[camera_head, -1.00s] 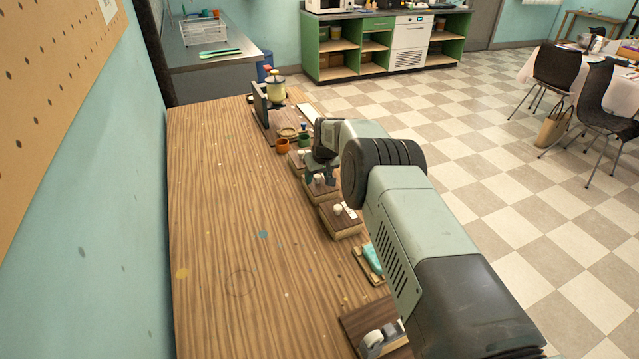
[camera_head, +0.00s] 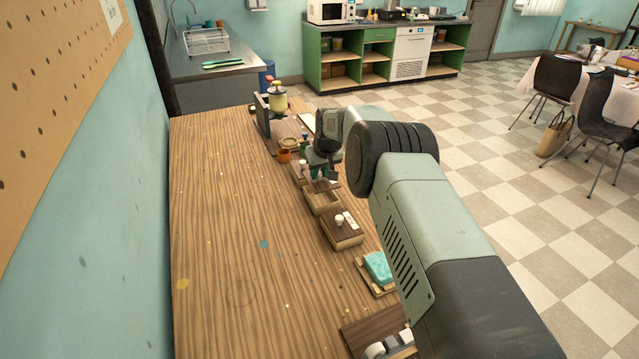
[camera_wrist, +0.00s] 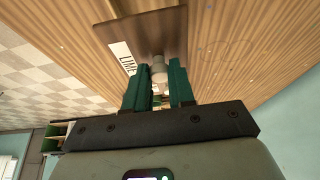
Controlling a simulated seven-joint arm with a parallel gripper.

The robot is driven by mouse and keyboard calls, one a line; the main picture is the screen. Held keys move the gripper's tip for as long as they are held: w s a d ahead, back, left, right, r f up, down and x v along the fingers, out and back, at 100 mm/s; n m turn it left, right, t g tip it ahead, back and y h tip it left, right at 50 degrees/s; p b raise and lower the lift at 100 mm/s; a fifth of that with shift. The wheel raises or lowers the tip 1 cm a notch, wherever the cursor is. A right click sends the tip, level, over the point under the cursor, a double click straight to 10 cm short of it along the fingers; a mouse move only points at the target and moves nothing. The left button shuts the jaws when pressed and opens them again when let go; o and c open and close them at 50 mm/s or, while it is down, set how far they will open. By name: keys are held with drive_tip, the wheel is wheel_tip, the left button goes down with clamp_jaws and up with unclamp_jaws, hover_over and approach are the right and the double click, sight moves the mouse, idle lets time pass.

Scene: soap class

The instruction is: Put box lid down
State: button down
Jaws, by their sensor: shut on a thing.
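My gripper (camera_wrist: 160,88) is shut on the pale knob of a dark wooden box lid (camera_wrist: 150,40) with a white label. In the head view the lid (camera_head: 322,186) is held up by my gripper (camera_head: 322,174), just above and behind an open wooden box (camera_head: 322,202). The inside of the box shows at its near side; its far part is hidden by the lid. In the wrist view the lid hangs above the striped wooden table (camera_wrist: 240,40).
A closed box (camera_head: 343,232) with a knobbed lid stands nearer, then a turquoise block (camera_head: 378,267) on a tray. An orange cup (camera_head: 284,156) and a yellow dispenser (camera_head: 278,100) stand farther back. The table's left side (camera_head: 215,220) is mostly clear.

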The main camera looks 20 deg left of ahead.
sight(322, 181)
drive_tip(key=r, duration=0.4)
drive_tip(key=shift+w+d, duration=0.2)
drive_tip(key=shift+d, duration=0.2)
drive_tip(key=w+d+f+m+h, duration=0.15)
drive_tip(key=w+d+m, duration=0.25)
drive_tip(key=d, duration=0.8)
drive_tip(key=shift+m+t, duration=0.3)
drive_tip(key=shift+t, duration=0.1)
drive_tip(key=f, duration=0.2)
drive_tip(key=d+f, duration=0.1)
drive_tip(key=f, duration=0.3)
drive_tip(key=shift+w+d+f, duration=0.2)
drive_tip(key=shift+w+d, duration=0.15)
drive_tip(key=shift+d, duration=0.05)
drive_tip(key=shift+f, duration=2.2)
drive_tip(key=shift+f, duration=0.1)
drive_tip(key=c, duration=1)
unclamp_jaws()
drive_tip(key=shift+o, duration=0.2)
